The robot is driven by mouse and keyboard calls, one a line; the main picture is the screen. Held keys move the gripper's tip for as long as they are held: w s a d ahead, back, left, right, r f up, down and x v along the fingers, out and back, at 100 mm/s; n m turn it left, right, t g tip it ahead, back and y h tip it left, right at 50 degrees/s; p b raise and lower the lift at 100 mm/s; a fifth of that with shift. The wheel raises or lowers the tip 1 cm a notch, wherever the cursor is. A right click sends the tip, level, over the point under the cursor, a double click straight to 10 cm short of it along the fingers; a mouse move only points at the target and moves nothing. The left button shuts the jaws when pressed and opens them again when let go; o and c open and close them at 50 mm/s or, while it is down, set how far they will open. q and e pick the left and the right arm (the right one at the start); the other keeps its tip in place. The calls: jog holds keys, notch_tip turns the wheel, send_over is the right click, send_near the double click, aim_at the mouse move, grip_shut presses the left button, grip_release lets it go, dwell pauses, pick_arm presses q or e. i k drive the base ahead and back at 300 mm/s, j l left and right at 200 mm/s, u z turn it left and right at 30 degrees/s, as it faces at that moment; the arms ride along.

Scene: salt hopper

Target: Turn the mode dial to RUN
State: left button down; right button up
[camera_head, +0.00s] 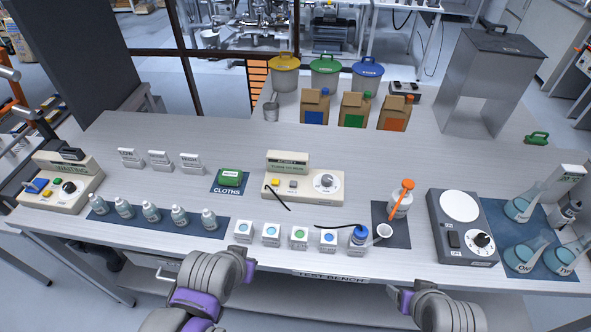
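A beige meter box (300,190) stands at the middle of the bench, with a small green-lit display whose text is too small to read surely. A round pale dial (327,181) with a dark centre is on its right side; its pointer setting is not readable. A black probe lead lies in front of the box. My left gripper (250,266) is at the bench's front edge, left of centre, away from the dial. My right gripper (397,298) is below the front edge, right of centre, also away from it. Neither visibly holds anything; finger gaps are unclear.
A bottle with an orange stick (399,200) and a stirrer with a black knob (463,231) stand right. Another beige box (62,184) with a dark knob stands far left.

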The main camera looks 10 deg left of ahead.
aim_at(326, 180)
jog(key=i+j+u, duration=0.1)
jog(key=j+u, duration=0.15)
jog(key=j, duration=0.15)
jog(key=i+j+u, duration=0.1)
jog(key=j+u, duration=0.15)
jog(key=j, duration=0.15)
jog(key=l+u, duration=0.7)
jog(key=l, duration=0.25)
